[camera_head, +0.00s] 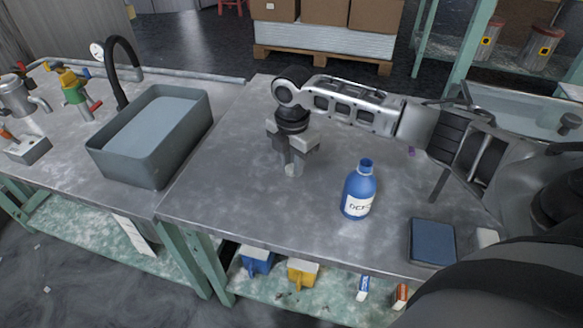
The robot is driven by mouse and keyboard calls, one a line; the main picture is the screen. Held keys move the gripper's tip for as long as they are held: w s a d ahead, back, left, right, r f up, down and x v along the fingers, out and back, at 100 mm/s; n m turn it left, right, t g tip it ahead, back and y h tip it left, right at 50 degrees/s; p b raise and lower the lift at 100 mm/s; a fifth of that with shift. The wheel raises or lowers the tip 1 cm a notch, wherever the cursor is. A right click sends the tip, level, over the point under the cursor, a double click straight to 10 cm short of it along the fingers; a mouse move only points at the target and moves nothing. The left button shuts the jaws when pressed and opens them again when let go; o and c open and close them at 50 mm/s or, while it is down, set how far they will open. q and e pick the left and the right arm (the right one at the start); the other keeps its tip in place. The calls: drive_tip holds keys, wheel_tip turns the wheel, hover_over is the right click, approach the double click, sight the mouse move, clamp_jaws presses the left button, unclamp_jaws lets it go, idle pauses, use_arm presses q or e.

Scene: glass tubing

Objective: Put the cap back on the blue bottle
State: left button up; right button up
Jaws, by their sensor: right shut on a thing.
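The blue bottle (359,193) stands upright on the metal bench, with a white label on its front. Its neck is open at the top, with no cap on it. My right gripper (292,168) points down over the bench, to the left of the bottle and apart from it. It is shut on a small pale thing, which looks like the cap; the fingers hide most of it. My left gripper is not in view.
A grey sink basin (152,138) with a black tap (122,65) is at the left. A dark blue pad (432,242) lies at the bench's front right. The bench between gripper and bottle is clear. Cardboard boxes (325,11) stand on a pallet behind.

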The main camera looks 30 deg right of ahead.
sight(292, 166)
drive_tip(key=shift+r, duration=0.55)
wheel_tip(292, 166, up, 2)
drive_tip(key=shift+r+p, duration=0.2)
drive_tip(key=shift+p, duration=0.25)
use_arm(q)
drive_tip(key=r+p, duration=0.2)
drive_tip(key=p, duration=0.1)
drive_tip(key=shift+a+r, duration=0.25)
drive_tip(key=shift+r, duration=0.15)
use_arm(e)
drive_tip(key=s+a+r, duration=0.8)
drive_tip(key=s+r, duration=0.1)
drive_tip(key=s, duration=0.2)
drive_tip(key=shift+s+a+r, duration=0.15)
drive_tip(key=shift+s+r, duration=0.05)
drive_tip(key=shift+r, duration=0.05)
